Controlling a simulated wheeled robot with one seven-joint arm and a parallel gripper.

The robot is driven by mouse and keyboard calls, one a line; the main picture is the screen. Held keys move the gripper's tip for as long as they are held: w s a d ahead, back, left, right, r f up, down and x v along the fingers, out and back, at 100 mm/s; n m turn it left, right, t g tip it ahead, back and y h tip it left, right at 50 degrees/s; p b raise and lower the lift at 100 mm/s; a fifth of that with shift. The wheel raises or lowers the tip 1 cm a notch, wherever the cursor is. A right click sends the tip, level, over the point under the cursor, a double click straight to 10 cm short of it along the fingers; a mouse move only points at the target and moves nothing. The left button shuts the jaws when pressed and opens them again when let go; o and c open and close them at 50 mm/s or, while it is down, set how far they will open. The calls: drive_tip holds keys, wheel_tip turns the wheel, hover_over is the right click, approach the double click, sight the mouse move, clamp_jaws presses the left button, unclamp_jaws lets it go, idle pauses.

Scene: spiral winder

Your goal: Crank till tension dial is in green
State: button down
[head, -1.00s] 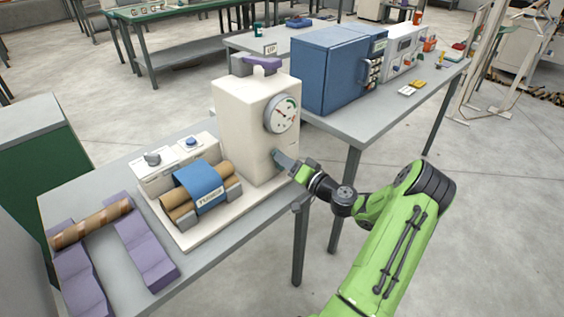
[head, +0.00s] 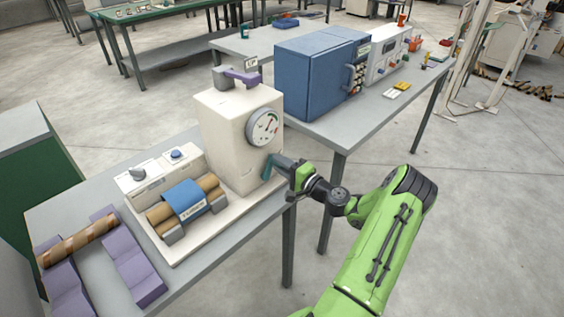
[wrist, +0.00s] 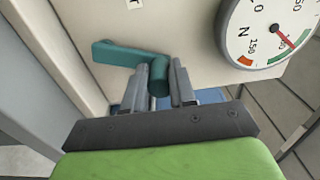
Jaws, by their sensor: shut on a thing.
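The cream winder housing (head: 222,140) stands at the table's front edge, with a round white tension dial (head: 263,127) on its face. In the wrist view, the dial (wrist: 262,45) is cut off at the top right. Its red needle (wrist: 286,39) appears to point at the green arc (wrist: 297,46). An orange mark lies further left on the rim. The teal crank (wrist: 118,53) extends left from its handle knob (wrist: 158,68). My gripper (wrist: 166,82) is shut on this knob, with one grey finger on each side. The crank (head: 267,166) also shows below the dial in the head view.
A wound cardboard tube pair with a blue band (head: 183,199) lies beside the housing. A striped tube (head: 78,240) rests on purple supports at the left. A blue cabinet (head: 312,80) stands on the table behind. Open floor lies to the right.

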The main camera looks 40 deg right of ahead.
drive_tip(key=shift+d+f, duration=0.1)
drive_tip(key=shift+d, duration=0.05)
idle(0.3)
drive_tip(key=c, duration=0.9)
unclamp_jaws()
drive_tip(key=s, duration=1.5)
drive_tip(key=shift+s+d+p, duration=0.2)
drive_tip(key=shift+s+p, duration=0.2)
